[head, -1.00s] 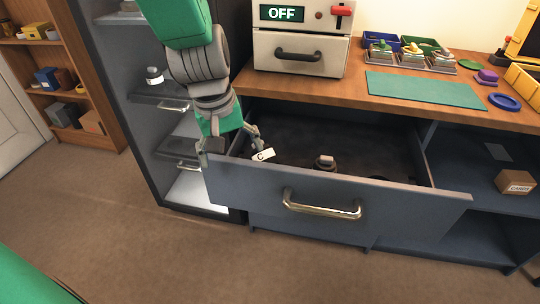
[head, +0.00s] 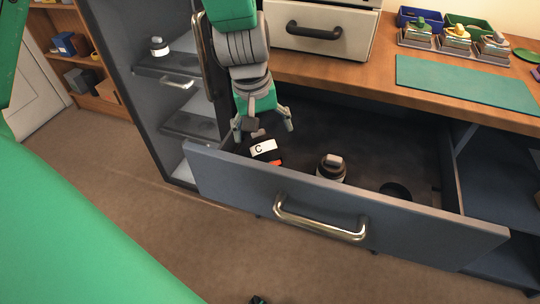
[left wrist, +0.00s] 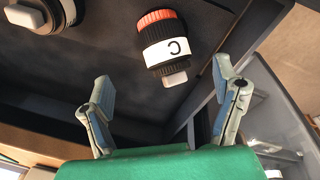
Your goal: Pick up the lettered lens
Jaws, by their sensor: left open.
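The lettered lens (head: 264,149) lies in the open drawer near its left end. It is black with a white label marked C and an orange-red ring, which shows more fully in the left wrist view (left wrist: 162,45). My left gripper (head: 263,124) is open above and just behind the lens. In the left wrist view its fingers (left wrist: 165,95) are spread apart with nothing between them, and the lens lies beyond the fingertips.
Another lens-like item (head: 331,168) stands in the drawer, with a dark round thing (head: 396,191) to its right. The drawer front (head: 335,198) and left side wall are close to the lens. An open cabinet with shelves (head: 180,68) stands left.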

